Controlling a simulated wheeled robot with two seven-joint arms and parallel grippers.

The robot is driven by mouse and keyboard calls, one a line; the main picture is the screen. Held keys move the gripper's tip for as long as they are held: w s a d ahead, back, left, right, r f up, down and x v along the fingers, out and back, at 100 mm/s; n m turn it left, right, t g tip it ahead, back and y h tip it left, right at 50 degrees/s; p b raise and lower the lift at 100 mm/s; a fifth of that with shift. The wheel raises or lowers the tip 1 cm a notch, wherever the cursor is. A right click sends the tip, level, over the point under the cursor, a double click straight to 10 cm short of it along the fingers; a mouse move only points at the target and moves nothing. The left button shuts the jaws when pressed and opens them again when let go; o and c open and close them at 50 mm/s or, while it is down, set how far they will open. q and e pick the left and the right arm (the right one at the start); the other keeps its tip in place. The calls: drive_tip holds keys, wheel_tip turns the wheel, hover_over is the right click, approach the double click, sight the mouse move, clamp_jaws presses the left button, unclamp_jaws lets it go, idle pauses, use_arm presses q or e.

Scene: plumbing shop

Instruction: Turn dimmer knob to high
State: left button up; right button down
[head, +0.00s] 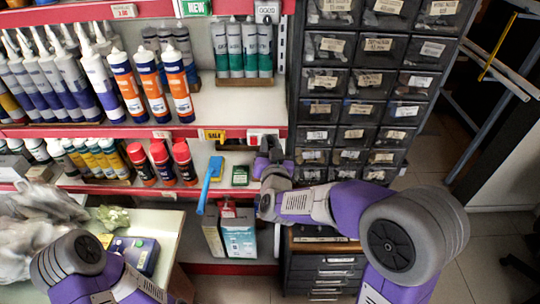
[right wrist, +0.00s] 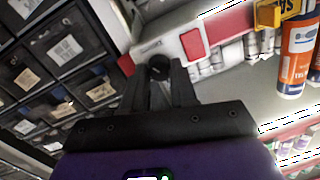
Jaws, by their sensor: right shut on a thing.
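The dark round dimmer knob (right wrist: 159,66) shows in the right wrist view, on the front of a white housing (right wrist: 158,46) at the shelf edge. My right gripper (right wrist: 158,78) is shut on the knob, one dark finger on each side. In the head view my right gripper (head: 270,150) reaches the shelf edge, just below the white and red piece (head: 262,134); the knob is hidden there by the gripper. I cannot read any marking on the knob or its setting. My left arm shows at the lower left, but its gripper is out of view.
Shelves (head: 240,100) of tubes and bottles stand at the left. A black drawer cabinet (head: 345,120) stands close on the right. A blue-handled tool (head: 210,180) hangs left of the right gripper. A table (head: 165,225) with a purple box (head: 135,252) is at the lower left.

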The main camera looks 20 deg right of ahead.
drive_tip(key=m+b, duration=0.2)
drive_tip(key=b, duration=0.1)
drive_tip(key=m+b, duration=0.2)
drive_tip(key=shift+f+t, duration=0.25)
drive_tip(key=shift+t, duration=0.05)
drive_tip(key=shift+r+m+b, duration=0.1)
drive_tip(key=shift+m+b, duration=0.9)
drive_tip(key=shift+b, duration=0.15)
drive_tip(key=c, duration=1.2)
unclamp_jaws()
drive_tip(key=shift+o, duration=0.2)
drive_tip(key=shift+s, duration=0.1)
drive_tip(key=s+a+p, duration=0.1)
drive_tip(key=s, duration=0.6)
drive_tip(key=shift+s, duration=0.2)
